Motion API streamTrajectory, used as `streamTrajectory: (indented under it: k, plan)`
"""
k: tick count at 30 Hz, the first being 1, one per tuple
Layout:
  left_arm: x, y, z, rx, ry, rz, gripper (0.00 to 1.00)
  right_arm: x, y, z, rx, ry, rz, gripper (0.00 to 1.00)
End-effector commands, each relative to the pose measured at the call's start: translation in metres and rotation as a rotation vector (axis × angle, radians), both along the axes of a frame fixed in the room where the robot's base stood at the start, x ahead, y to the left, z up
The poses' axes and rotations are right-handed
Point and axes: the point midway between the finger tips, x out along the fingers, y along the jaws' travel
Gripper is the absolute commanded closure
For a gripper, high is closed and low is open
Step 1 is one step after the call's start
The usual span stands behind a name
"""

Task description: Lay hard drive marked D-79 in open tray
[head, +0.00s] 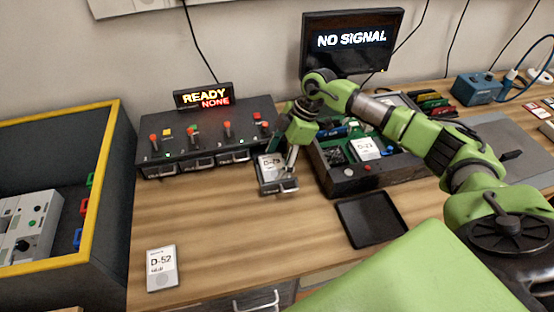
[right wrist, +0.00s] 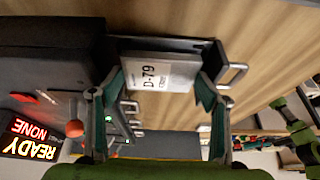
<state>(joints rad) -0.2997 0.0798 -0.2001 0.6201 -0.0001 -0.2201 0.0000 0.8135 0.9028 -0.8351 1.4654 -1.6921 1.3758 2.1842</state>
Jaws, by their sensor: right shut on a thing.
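The hard drive marked D-79 (right wrist: 150,73) lies between the fingers of my right gripper (right wrist: 160,84), label facing the wrist camera. In the head view, drive D-79 (head: 269,166) is at the right end of the drive bay unit, with my right gripper (head: 287,166) shut on it from above. The open tray (head: 280,188), dark with a metal handle, sticks out of the unit there, and its edge and handle also show in the right wrist view (right wrist: 234,76). The drive is over or in this tray; I cannot tell whether it touches the bottom. My left gripper is not in view.
The bay unit (head: 205,130) has several red-topped levers and shut trays left of the open one. A sign (head: 204,96) reads READY NONE. An open case (head: 345,180) holding another drive stands close right. A black shallow tray (head: 371,219) and drive D-52 (head: 161,268) lie on the table.

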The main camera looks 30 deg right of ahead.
Motion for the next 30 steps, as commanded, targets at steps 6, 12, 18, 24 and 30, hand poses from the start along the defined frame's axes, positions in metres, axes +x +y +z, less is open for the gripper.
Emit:
streamTrajectory:
  k: [6, 12, 18, 24, 30]
  plan:
    - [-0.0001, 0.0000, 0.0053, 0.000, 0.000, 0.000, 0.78, -0.0001, 0.0000, 0.0009, 0.000, 0.001, 0.000, 0.58]
    - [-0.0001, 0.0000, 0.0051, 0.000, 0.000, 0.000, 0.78, 0.0000, -0.0001, 0.0001, 0.000, 0.000, 0.000, 0.58]
    - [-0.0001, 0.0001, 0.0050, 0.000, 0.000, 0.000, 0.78, 0.0000, -0.0001, -0.0001, 0.000, 0.000, 0.000, 0.58]
    - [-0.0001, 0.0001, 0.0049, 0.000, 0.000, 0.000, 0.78, 0.0000, -0.0002, -0.0006, 0.000, 0.000, 0.000, 0.58]
    - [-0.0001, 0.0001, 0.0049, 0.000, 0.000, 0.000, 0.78, 0.0004, -0.0003, -0.0004, 0.000, -0.001, 0.000, 0.11]
